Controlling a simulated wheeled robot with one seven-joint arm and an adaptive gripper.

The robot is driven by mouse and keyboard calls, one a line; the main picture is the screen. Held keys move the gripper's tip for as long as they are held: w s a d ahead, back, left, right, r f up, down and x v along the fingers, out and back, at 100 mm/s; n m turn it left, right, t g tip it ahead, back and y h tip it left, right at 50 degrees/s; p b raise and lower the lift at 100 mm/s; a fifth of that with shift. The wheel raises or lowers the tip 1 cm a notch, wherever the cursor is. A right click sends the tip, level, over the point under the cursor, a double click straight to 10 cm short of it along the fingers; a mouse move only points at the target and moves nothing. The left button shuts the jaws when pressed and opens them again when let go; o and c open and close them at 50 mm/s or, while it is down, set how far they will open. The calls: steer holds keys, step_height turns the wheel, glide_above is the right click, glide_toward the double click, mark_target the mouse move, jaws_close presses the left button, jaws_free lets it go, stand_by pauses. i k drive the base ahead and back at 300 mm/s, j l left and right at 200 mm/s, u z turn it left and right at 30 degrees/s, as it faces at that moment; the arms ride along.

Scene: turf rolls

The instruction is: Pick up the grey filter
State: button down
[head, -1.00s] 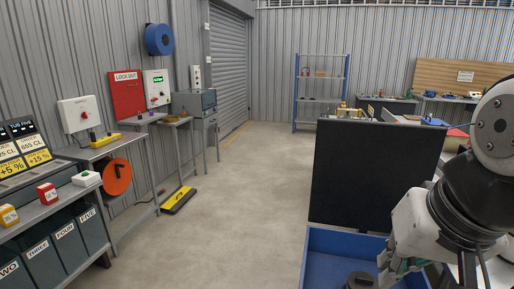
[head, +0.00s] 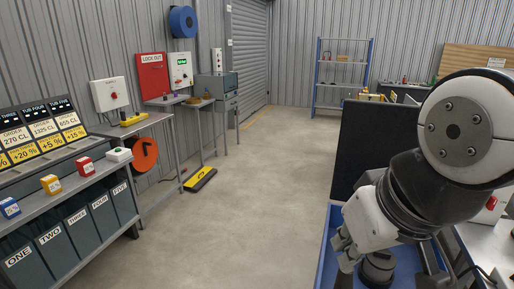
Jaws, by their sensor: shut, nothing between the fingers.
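A dark grey round thing (head: 378,268) sits in the blue tray at the bottom right of the head view; it may be the grey filter, but I cannot tell for sure. My arm partly covers it. My gripper (head: 344,262) hangs below the pale wrist, to the left of that round thing, partly cut off by the bottom edge. It is shut and holds nothing. I cannot tell whether it touches the round thing.
A blue tray (head: 327,236) with an upright black panel (head: 366,150) is in front. A bench at left carries coloured boxes, including a red one (head: 84,165), above grey tubs (head: 58,250). A yellow-black floor block (head: 200,180) lies beyond. The middle floor is clear.

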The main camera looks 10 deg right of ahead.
mark_target(378, 266)
steer(key=j+u, duration=0.35)
steer(key=i+j+u, duration=0.15)
steer(key=j+u, duration=0.15)
steer(key=j, duration=0.25)
steer(key=i+j+u, duration=0.2)
steer(key=j+u, duration=0.15)
steer(key=i+j+z, duration=0.4)
steer(key=i+j, duration=0.5)
steer(key=i+l+z, duration=0.15)
steer(key=i+z, duration=0.75)
steer(key=i+j+z, duration=0.2)
steer(key=i+z, duration=0.65)
steer(key=i+j+z, duration=0.1)
steer(key=z, duration=0.3)
steer(key=i+j+z, duration=0.25)
steer(key=z, duration=0.15)
steer(key=i+j+z, duration=0.3)
steer(key=z, duration=0.15)
steer(key=i+j+z, duration=0.2)
steer(key=j+z, duration=0.2)
steer(key=i+j+z, duration=0.2)
steer(key=j+z, duration=0.2)
steer(key=i+j+z, duration=0.2)
steer(key=j+z, duration=0.2)
